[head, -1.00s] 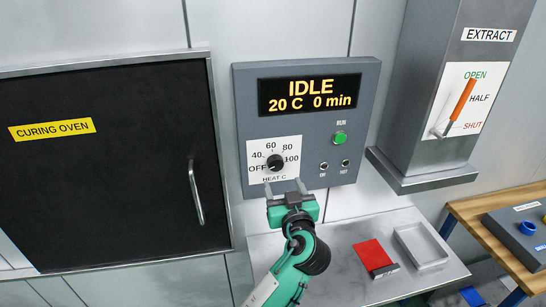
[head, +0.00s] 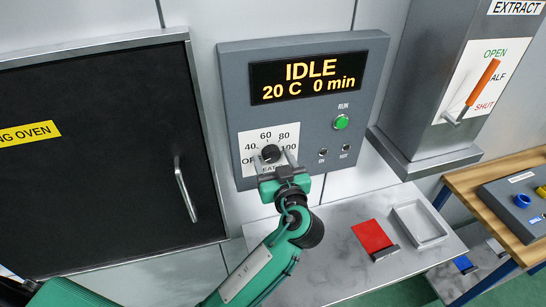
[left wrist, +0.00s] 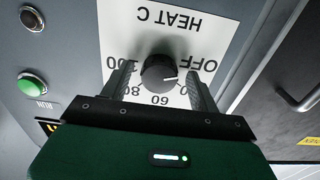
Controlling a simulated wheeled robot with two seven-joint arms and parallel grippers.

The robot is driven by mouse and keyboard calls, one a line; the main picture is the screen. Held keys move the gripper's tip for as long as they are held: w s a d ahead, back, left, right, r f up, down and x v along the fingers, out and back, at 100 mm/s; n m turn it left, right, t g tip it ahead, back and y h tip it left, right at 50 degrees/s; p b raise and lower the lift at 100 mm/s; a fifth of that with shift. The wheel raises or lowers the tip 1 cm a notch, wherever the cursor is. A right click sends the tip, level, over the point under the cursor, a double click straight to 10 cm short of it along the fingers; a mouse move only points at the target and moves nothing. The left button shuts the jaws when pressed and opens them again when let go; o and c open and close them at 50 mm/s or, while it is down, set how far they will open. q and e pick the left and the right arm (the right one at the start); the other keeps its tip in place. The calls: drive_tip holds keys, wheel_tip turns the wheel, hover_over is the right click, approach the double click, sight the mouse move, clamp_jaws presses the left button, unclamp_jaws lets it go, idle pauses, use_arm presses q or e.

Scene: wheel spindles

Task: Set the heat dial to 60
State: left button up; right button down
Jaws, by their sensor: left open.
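The heat dial is a round black knob (head: 270,153) on a white plate (head: 248,140) at the lower left of the grey control panel. It shows large in the left wrist view (left wrist: 158,72), upside down, its white mark pointing toward the OFF side. The 60 label sits opposite HEAT C on the plate. My left gripper (head: 277,163) is open at the knob. In the left wrist view its fingers (left wrist: 158,78) stand on either side of the knob, with gaps. The right finger partly hides the 40 label.
The display (head: 308,80) reads IDLE, 20 C, 0 min. A green RUN button (head: 341,122) and two small black controls are to the right. The curing oven door (head: 90,190) is left. A red pad (head: 372,236) and a grey tray (head: 420,223) lie on the counter below.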

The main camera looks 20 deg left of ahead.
use_arm(q)
drive_tip(key=c, duration=1)
drive_tip(key=shift+o, duration=0.2)
